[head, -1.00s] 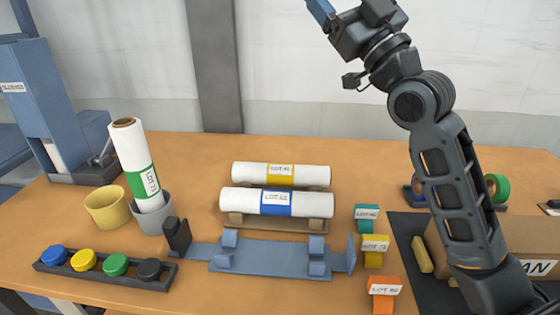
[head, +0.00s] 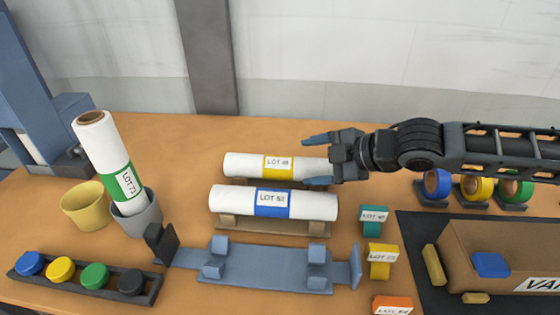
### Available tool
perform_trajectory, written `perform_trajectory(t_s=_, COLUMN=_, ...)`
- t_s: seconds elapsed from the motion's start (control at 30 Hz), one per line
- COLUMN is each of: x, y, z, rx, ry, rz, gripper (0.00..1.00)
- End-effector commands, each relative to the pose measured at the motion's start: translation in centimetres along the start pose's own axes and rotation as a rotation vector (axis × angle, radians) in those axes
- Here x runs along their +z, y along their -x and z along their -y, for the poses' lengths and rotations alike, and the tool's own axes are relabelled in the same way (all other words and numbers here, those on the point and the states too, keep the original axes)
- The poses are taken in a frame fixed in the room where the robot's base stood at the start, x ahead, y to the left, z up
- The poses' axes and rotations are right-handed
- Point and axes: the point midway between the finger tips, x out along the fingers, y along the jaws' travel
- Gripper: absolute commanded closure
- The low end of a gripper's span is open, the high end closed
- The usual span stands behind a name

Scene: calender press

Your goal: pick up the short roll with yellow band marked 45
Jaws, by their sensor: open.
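The short white roll with a yellow band (head: 250,164) lies on the rear of a wooden rack (head: 276,227). Its label reads LOT and a number too small to read surely. A white roll with a blue band (head: 232,203) lies parallel in front of it. My gripper (head: 312,161) is open and empty at the right end of the two rolls, its fingers pointing left. The fingers overlap the right ends of the rolls in the picture. I cannot tell whether they touch. The right end of the yellow-banded roll is partly hidden by my gripper.
A tall green-banded roll (head: 104,155) leans in a grey cup (head: 147,218) beside a yellow cup (head: 85,207). A blue cradle (head: 265,271) lies in front of the rack.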

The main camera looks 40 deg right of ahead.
Motion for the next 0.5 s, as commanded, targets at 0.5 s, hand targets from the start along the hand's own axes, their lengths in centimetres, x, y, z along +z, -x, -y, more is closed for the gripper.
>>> perform_trajectory(t_s=0.5, x=-0.8, y=-5.8, z=0.3, rx=0.0, ry=-0.002, rz=-0.004, gripper=0.23)
